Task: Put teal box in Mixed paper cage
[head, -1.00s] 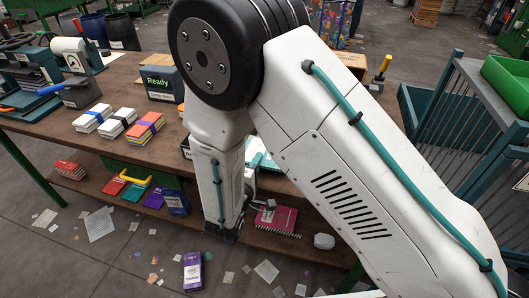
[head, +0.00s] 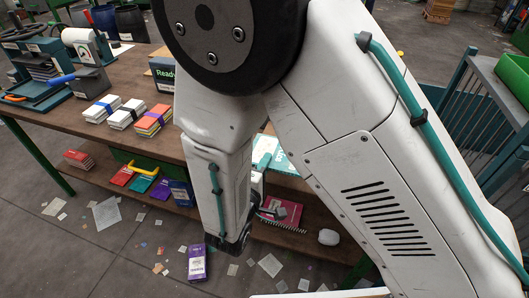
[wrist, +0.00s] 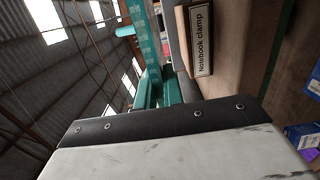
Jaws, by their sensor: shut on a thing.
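My gripper (head: 268,211) is only partly seen in the head view, low beside the lower end of my forearm, in front of the shelf under the table. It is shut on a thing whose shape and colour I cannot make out. A teal and white flat item (head: 265,150) lies on the table, mostly hidden behind my arm; I cannot tell if it is the teal box. A blue-grey barred cage (head: 468,110) stands at the right; no Mixed paper label is readable. In the wrist view, a white slab with a black riveted edge fills the bottom and hides the fingertips.
The table (head: 60,108) holds banded paper stacks (head: 127,113) and teal tools. The lower shelf holds a red notebook (head: 289,208) and small boxes. A purple box (head: 197,263) and scraps lie on the floor. A Notebook clamp label (wrist: 202,42) shows in the wrist view.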

